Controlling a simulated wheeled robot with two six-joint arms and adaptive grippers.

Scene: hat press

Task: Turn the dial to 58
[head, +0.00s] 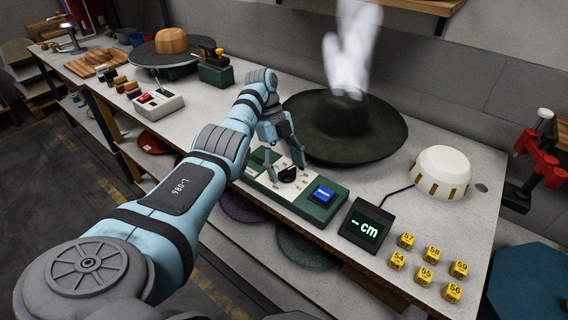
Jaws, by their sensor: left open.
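The dial (288,175) is a small black knob on a pale plate of a green control box (317,213), next to a blue button (322,194). My left gripper (285,168) points down at the dial with its fingers open, one on each side of the knob. I cannot tell whether the fingers touch it. The scale marks around the dial are too small to read and partly hidden. A black display (367,224) shows green dashes and "cm". My right gripper is not in view.
A dark green wide-brimmed hat (345,128) stands behind the box under white steam (352,45). Several yellow numbered blocks (426,274) sit at the bench's right front. A cream dome (440,173) is behind them. A red clamp (535,160) is at the right edge.

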